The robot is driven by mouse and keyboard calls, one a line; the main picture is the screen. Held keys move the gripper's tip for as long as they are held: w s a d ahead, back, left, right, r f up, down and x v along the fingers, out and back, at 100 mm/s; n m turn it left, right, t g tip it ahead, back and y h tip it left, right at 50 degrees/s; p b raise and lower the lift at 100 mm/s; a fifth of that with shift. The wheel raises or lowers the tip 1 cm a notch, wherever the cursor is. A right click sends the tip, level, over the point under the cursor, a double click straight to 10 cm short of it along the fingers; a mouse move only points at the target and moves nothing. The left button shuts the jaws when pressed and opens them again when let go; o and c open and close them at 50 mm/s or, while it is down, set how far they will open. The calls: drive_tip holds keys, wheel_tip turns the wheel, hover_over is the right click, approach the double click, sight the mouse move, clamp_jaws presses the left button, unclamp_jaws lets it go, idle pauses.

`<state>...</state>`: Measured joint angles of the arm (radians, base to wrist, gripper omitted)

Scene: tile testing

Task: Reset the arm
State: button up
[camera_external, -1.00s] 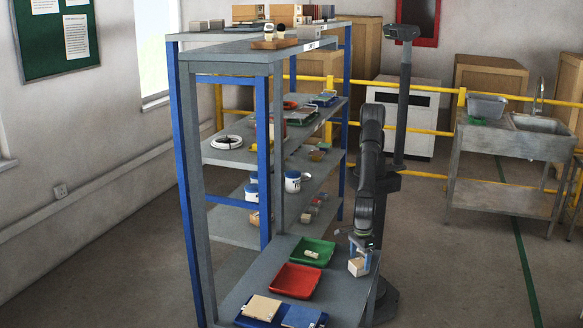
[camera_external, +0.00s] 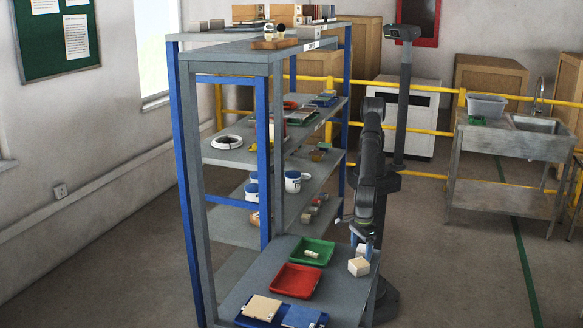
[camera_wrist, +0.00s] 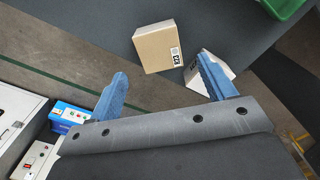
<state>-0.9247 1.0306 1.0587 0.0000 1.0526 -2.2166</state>
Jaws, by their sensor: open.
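My gripper (camera_external: 363,247) hangs over the front right edge of the grey bench shelf (camera_external: 247,280), just behind a small cardboard box (camera_external: 358,267). In the wrist view, my gripper (camera_wrist: 163,66) has its two blue fingers wide apart with nothing between them. The same cardboard box (camera_wrist: 157,47), with a printed label, lies ahead of the fingertips and apart from them. A white box (camera_wrist: 222,69) is partly hidden behind the right finger.
A green tray (camera_external: 328,245) and a red tray (camera_external: 294,281) lie left of my gripper. A blue tray (camera_external: 240,319) sits at the front. A shelving post (camera_external: 278,150) and loaded shelves stand left of my arm. Open floor lies to the right.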

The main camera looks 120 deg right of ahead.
sight(360, 262)
wheel_tip(360, 262, down, 7)
drive_tip(key=shift+f, duration=0.15)
drive_tip(key=shift+a, duration=0.1)
wheel_tip(360, 262, up, 4)
drive_tip(key=shift+f, duration=0.15)
drive_tip(key=w+d+r+m, duration=0.4)
drive_tip(key=d+r+m, duration=0.2)
drive_tip(key=d+r, duration=0.5)
drive_tip(key=w+d+r+m, duration=0.5)
drive_tip(key=d+r+m, duration=0.1)
drive_tip(key=d+r, duration=0.55)
drive_tip(key=s+d+r+m, duration=0.1)
drive_tip(key=d+r, duration=0.5)
drive_tip(key=d, duration=0.4)
drive_tip(key=s+d+r+m, duration=0.1)
drive_tip(key=d+r, duration=0.4)
drive_tip(key=d, duration=0.6)
drive_tip(key=shift+s+d+r+m, duration=0.25)
drive_tip(key=shift+d+r+m, duration=0.05)
drive_tip(key=shift+r+m, duration=0.1)
drive_tip(key=shift+o, duration=0.4)
